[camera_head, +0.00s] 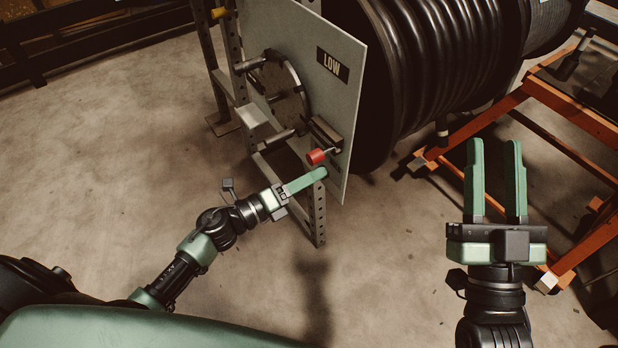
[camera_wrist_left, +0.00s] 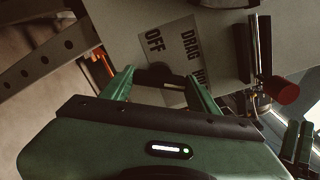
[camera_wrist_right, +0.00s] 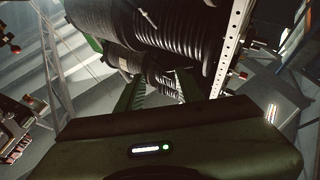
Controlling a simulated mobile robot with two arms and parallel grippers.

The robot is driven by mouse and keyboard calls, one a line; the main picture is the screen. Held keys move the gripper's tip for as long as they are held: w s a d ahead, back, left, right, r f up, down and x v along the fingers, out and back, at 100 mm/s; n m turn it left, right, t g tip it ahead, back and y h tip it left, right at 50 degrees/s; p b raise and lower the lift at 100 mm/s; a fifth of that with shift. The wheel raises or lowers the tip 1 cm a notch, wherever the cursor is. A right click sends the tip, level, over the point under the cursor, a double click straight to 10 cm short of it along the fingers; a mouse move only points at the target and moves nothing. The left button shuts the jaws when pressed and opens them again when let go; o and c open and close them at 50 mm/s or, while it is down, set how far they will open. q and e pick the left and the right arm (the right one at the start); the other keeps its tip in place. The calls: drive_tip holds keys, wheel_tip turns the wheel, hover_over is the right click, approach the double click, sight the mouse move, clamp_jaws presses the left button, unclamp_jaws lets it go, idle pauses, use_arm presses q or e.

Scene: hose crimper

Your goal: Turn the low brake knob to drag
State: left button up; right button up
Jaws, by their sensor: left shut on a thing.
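The grey panel (camera_head: 285,30) bears a LOW sign (camera_head: 333,65). In the left wrist view, a label plate (camera_wrist_left: 185,50) on the panel reads OFF and DRAG, with a further word partly hidden. My left gripper (camera_head: 322,174) is at the panel's lower edge, its fingers shut on the dark brake knob (camera_wrist_left: 160,73) beside the label. The knob is mostly hidden, and I cannot tell which word it points to.
A red-tipped handle (camera_head: 317,157) sits just above my left gripper; it also shows in the left wrist view (camera_wrist_left: 285,92). An orange frame (camera_head: 570,115) stands at right. Left floor is clear.

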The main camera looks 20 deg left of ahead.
use_arm(q)
drive_tip(key=n+p, duration=0.2)
drive_tip(key=shift+r+n, duration=0.15)
drive_tip(key=shift+n, duration=0.15)
use_arm(e)
wheel_tip(320, 180, down, 18)
drive_tip(key=d+g+h+p, duration=0.3)
drive_tip(key=g+h, duration=0.1)
drive_tip(key=g, duration=0.7)
use_arm(q)
drive_tip(key=shift+n+p, duration=1.75)
drive_tip(key=shift+n, duration=2.75)
use_arm(e)
drive_tip(key=s+d+f+g+h, duration=0.1)
drive_tip(key=s+d+f+g, duration=0.1)
drive_tip(key=s+f+g, duration=0.2)
drive_tip(key=s+d+f+m+g+h, duration=0.1)
drive_tip(key=s+g, duration=0.4)
drive_tip(key=s, duration=0.6)
drive_tip(key=shift+d+f, duration=0.9)
drive_tip(key=shift+f, duration=0.5)
use_arm(q)
drive_tip(key=shift+f, duration=0.2)
drive_tip(key=o, duration=1.4)
